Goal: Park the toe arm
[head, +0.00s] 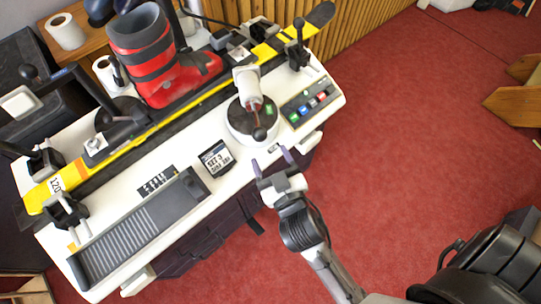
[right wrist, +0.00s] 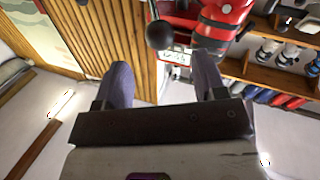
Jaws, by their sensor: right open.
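A lever with a black ball knob (head: 260,134), which looks like the toe arm, slants down from a white cylinder (head: 246,82) on a round white unit with a dark top (head: 238,123). The unit stands near the bench's right front. My right gripper (head: 271,160) is open and empty just in front of the knob, apart from it. In the right wrist view the black knob (right wrist: 159,35) shows beyond and between the two purple-grey fingers (right wrist: 163,75). My left gripper is not in view.
A red ski boot (head: 178,78) stands on a yellow ski (head: 175,115) across the bench (head: 135,205). A button panel (head: 311,101) lies right of the round unit, a small sign (head: 216,158) left of it. Red floor (head: 400,140) is free to the right.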

